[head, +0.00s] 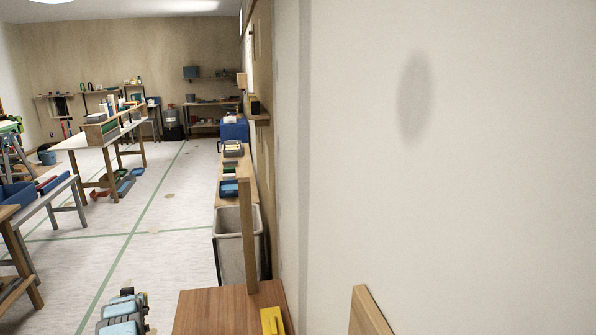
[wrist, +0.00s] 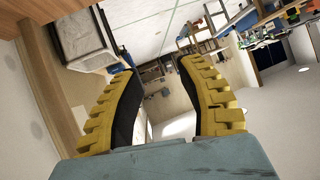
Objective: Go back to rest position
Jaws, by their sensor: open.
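My gripper (wrist: 157,72) shows in the wrist view. Its two yellow ribbed fingers with black inner pads stand apart, and nothing is between them. The grey-blue part at the bottom of that view is mine. The fingers point out into the open room, with no object touching them. In the head view I cannot make out my gripper.
A pale wall (head: 450,180) fills the right of the head view. A wooden tabletop (head: 215,312) with a yellow item (head: 272,320) lies below. A grey bin (head: 229,250) stands behind it, also in the wrist view (wrist: 85,38). The floor (head: 180,215) has free room.

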